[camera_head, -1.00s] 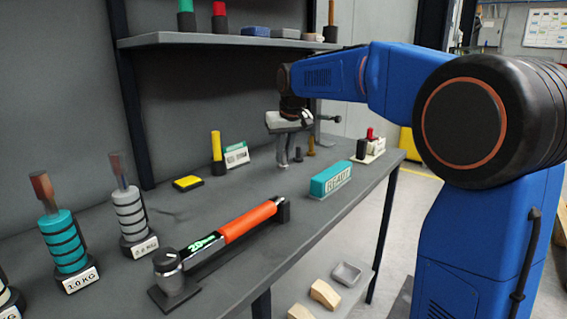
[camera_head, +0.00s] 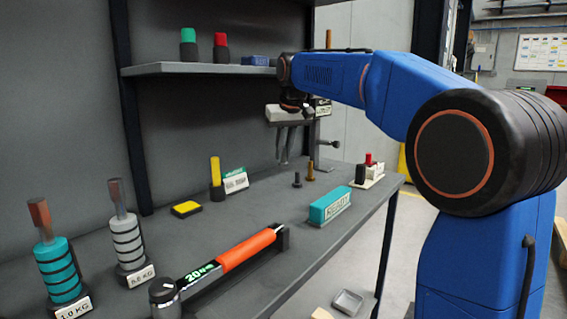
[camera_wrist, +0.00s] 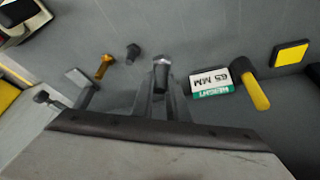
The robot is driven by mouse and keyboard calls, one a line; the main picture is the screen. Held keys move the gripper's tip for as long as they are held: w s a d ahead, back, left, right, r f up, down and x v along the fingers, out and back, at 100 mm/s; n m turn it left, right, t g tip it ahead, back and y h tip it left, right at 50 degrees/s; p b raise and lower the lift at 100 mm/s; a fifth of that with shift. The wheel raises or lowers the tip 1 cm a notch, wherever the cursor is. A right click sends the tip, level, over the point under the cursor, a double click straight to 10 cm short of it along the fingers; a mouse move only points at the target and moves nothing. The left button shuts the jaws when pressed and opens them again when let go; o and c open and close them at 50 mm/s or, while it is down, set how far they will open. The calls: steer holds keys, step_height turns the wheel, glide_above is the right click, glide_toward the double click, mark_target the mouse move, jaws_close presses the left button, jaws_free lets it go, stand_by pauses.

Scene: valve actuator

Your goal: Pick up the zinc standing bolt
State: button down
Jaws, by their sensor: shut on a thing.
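The zinc bolt (camera_wrist: 161,72) is a silvery-grey piece held between the fingertips of my gripper (camera_wrist: 160,88) in the wrist view. Its head end shows; the rest is hidden between the fingers. In the head view my gripper (camera_head: 282,158) hangs above the bench, fingers down, shut, and the bolt is too small to make out there. A dark bolt (camera_head: 297,180) and a brass bolt (camera_head: 310,171) stand on the bench just right of and below the gripper. In the wrist view the dark bolt (camera_wrist: 132,52) and the brass bolt (camera_wrist: 103,66) are left of my fingers.
A yellow-handled tool (camera_head: 215,172) and a height card (camera_head: 235,181) stand left. A teal READY block (camera_head: 331,206) lies in front. A shelf (camera_head: 160,69) is overhead.

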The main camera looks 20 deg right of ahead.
steer(key=shift+r, duration=0.95)
steer(key=shift+s+d+r, duration=0.15)
steer(key=shift+s+d, duration=0.05)
steer(key=shift+s, duration=0.05)
steer(key=s+d, duration=1.1)
steer(key=s, duration=0.4)
steer(key=shift+s, duration=0.2)
